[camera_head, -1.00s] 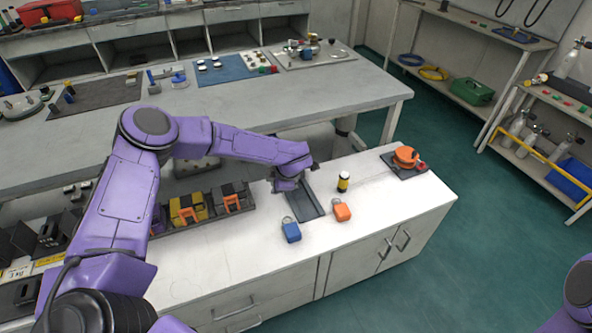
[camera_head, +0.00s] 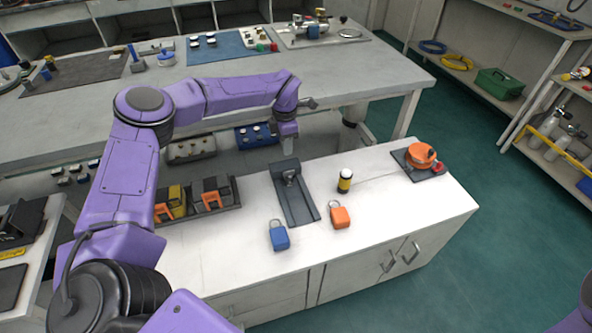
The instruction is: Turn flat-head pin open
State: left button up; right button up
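A dark grey plate with an upright back (camera_head: 296,205) lies on the white counter. A small metal fitting (camera_head: 290,178) sits at its far end; it may be the flat-head pin, but it is too small to make out its head or how it is turned. My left gripper (camera_head: 287,146) points down just beyond and above that fitting, apart from it as far as I can see. Its fingers are too small to tell open from shut. Of my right arm only a purple part shows at the lower right corner; its gripper is out of view.
A blue padlock (camera_head: 278,236), an orange padlock (camera_head: 340,216) and a yellow-black cylinder (camera_head: 344,182) stand near the plate. An orange round device (camera_head: 420,155) is at the right end. A tray of yellow and orange-trimmed blocks (camera_head: 233,207) lies left. The counter's front is clear.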

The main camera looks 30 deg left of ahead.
aim_at(289, 169)
pick_arm(q)
jog(key=f, duration=0.8)
jog(key=w+f, duration=0.1)
jog(key=f, duration=0.3)
jog(key=shift+r, duration=0.1)
grip_shut()
